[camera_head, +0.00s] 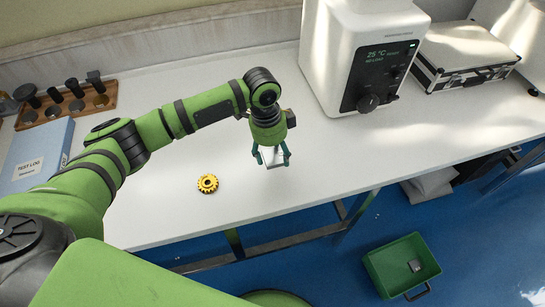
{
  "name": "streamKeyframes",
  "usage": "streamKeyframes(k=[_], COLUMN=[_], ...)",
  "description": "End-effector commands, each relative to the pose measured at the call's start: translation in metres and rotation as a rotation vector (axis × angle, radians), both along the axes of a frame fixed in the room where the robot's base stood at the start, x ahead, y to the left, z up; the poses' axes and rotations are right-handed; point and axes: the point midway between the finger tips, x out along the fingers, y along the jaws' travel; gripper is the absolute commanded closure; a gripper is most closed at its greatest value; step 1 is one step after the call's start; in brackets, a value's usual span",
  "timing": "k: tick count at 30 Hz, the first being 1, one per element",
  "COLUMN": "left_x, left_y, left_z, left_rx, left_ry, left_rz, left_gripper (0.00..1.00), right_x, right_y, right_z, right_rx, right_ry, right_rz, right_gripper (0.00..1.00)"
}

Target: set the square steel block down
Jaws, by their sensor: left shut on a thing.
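The square steel block (271,160) is a small, pale silvery piece between the fingers of my left gripper (271,160). The gripper points down over the front part of the white bench (330,160) and is shut on the block. The fingers and gripper body hide part of the block. I cannot tell whether its underside touches the bench top. My right gripper is not in view.
A yellow gear (208,184) lies left of the gripper. A white tester (352,60) and a silver case (465,58) stand behind to the right. A blue binder (38,155) and wooden rack (66,104) are at left. A green bin (400,267) is on the floor.

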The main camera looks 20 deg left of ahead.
Motion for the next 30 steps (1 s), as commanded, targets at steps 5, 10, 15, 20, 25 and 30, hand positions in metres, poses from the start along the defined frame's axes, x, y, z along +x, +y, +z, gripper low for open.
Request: streamKeyframes(k=[5,10,15,20,25,30], left_x=[-0.004,-0.003,-0.003,-0.003,-0.003,-0.003], left_y=[0.001,0.001,0.0,0.001,0.001,0.001], left_z=[-0.014,-0.036,-0.042,-0.042,-0.045,-0.045], left_rx=[-0.002,-0.001,-0.003,-0.002,-0.001,0.0], left_ry=[0.001,0.0,-0.003,-0.002,-0.001,0.0], left_rz=[0.001,0.0,-0.001,-0.001,-0.001,-0.001], left_gripper=[0.94,0.94,0.94,0.94,0.12,0.12], right_x=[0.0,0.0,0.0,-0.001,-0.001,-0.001], right_y=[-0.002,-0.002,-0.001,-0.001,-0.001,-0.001], right_z=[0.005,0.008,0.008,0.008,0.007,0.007], right_rx=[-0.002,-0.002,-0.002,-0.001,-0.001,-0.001], right_ry=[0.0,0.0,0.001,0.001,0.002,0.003], right_rz=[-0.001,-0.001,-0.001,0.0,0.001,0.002], right_gripper=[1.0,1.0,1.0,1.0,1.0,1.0])
